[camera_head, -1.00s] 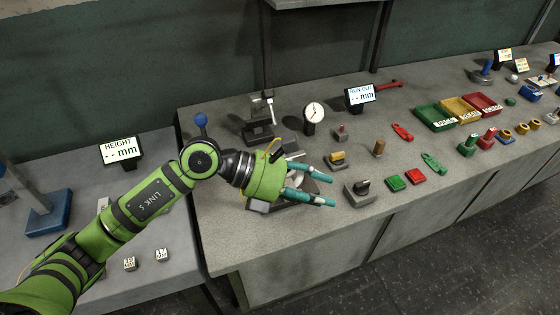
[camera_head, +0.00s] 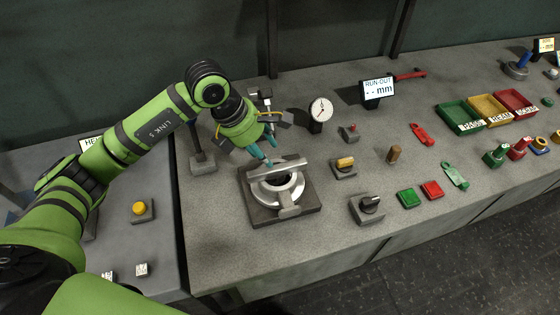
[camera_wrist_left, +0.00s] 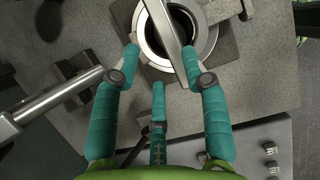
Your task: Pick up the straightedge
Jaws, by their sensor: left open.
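The straightedge (camera_head: 291,162), a flat grey metal bar, lies across the top of a round ring-shaped casting (camera_head: 297,190) on a dark square plate (camera_head: 258,214). In the left wrist view the straightedge (camera_wrist_left: 165,25) runs lengthwise between the two upper fingertips of the gripper (camera_wrist_left: 160,52), with no clear contact. The third finger is below it in the picture. My right gripper is not in view.
A dial gauge (camera_head: 320,110) and a run-out display (camera_head: 377,91) stand behind the casting. A post with a grey base (camera_head: 203,162) stands left of it. A yellow-topped block (camera_head: 344,165) and a black-knobbed block (camera_head: 367,209) are to its right.

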